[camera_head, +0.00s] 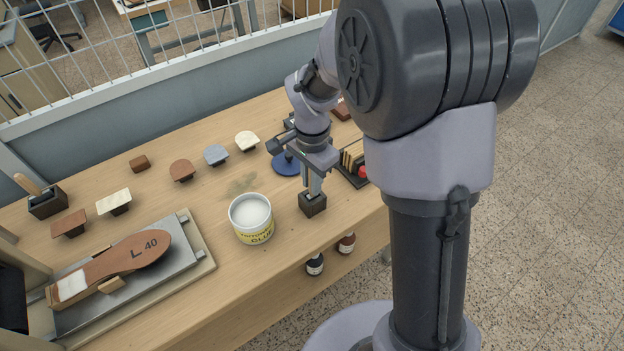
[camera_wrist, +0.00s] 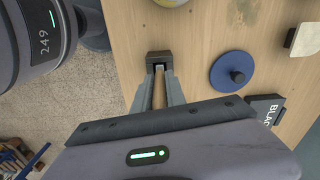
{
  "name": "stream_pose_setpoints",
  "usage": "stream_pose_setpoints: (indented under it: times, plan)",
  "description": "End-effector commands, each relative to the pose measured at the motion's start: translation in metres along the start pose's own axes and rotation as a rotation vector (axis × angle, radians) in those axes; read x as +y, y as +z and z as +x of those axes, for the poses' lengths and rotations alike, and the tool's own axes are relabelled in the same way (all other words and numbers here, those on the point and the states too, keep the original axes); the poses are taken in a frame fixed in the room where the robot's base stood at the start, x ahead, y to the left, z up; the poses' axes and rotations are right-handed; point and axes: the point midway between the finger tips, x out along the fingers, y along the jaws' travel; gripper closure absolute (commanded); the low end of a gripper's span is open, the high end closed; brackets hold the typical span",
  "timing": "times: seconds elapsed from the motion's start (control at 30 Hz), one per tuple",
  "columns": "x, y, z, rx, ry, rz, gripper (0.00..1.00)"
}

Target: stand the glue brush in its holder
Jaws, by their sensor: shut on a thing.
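The glue brush shows in the wrist view as a wooden handle (camera_wrist: 159,92) between the fingers of my gripper (camera_wrist: 160,84), which is shut on it. In the head view my gripper (camera_head: 314,183) points down directly above the holder (camera_head: 312,204), a small dark open-topped block near the front edge of the table. The holder also shows in the wrist view (camera_wrist: 158,56). The brush's far end meets the holder's opening there; I cannot tell how deep it sits. In the head view the fingers mostly hide the brush.
A white-topped glue tub (camera_head: 252,220) stands just left of the holder. A blue round-based stamp (camera_head: 286,163) is behind it, and a dark rack (camera_head: 352,168) to its right. A sole (camera_head: 130,258) lies on a metal plate at left. Bottles (camera_head: 315,265) sit below the table edge.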

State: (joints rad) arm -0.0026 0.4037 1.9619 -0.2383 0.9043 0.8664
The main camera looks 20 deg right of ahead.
Motion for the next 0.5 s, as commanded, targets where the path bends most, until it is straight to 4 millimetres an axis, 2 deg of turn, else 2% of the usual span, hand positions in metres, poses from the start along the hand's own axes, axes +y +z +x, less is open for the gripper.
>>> stream_pose_setpoints:
  times: [0.27, 0.3, 0.4, 0.5]
  plan:
    - [0.0, 0.0, 0.0026, 0.0, 0.0, 0.0, 1.0]
    - [0.0, 0.0, 0.0025, 0.0, 0.0, 0.0, 0.8]
    - [0.0, 0.0, 0.0023, 0.0, 0.0, 0.0, 0.6]
    - [0.0, 0.0, 0.0023, 0.0, 0.0, 0.0, 0.58]
